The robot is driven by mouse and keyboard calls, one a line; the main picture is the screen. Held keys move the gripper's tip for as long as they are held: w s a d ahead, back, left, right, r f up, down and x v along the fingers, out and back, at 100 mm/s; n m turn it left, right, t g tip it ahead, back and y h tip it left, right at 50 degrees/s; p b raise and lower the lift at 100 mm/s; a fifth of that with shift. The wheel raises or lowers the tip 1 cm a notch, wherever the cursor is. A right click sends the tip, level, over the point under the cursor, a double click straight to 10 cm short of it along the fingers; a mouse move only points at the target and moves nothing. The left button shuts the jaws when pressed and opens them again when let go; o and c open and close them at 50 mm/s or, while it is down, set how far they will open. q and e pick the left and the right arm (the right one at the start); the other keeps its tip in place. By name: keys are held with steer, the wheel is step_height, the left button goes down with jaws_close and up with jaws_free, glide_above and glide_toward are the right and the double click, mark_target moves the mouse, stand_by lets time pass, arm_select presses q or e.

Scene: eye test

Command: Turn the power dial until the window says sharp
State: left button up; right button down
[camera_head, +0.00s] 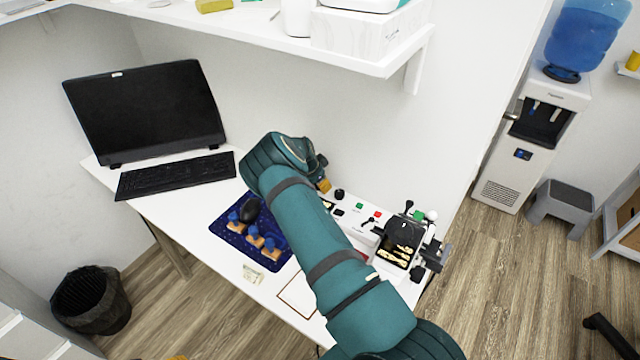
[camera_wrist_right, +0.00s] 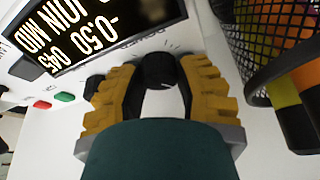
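In the right wrist view, the black power dial (camera_wrist_right: 157,70) stands on a white panel beside a printed label and tick marks. My right gripper (camera_wrist_right: 158,72) has one yellow ridged finger on each side of the dial, and both appear to touch it. The dark window (camera_wrist_right: 95,30) shows pale characters, turned in this view; I make out what looks like "-0.50" and "045", with part cut off by the frame. In the head view, my teal right arm hides the dial and window; a bit of the right gripper (camera_head: 325,185) shows. My left gripper is not in view.
Red (camera_wrist_right: 42,104) and green (camera_wrist_right: 65,97) buttons sit below the window. A black mesh holder (camera_wrist_right: 258,62) with colourful contents stands close to the right finger. In the head view, a blue mat (camera_head: 229,236) with wooden-based pieces lies left of my arm; a shelf (camera_head: 380,68) overhangs behind.

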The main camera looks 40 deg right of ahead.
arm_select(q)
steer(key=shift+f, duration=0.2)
arm_select(e)
steer(key=shift+n, duration=0.4)
steer(key=n+t+b, duration=0.1)
steer(key=n+b, duration=0.1)
steer(key=n, duration=0.2)
steer(key=shift+s+t, duration=0.1)
steer(key=shift+t, duration=0.3)
arm_select(q)
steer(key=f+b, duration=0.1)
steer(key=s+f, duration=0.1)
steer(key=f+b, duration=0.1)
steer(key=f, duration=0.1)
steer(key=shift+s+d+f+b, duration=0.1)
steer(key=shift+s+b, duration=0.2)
steer(key=shift+b, duration=0.05)
arm_select(e)
steer(key=n+t+y, duration=0.1)
steer(key=n, duration=0.3)
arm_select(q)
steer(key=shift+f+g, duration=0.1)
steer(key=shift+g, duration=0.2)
arm_select(e)
steer(key=shift+n+t, duration=0.3)
steer(key=shift+n, duration=0.1)
steer(key=c, duration=0.9)
jaws_free()
steer(key=shift+o, duration=0.2)
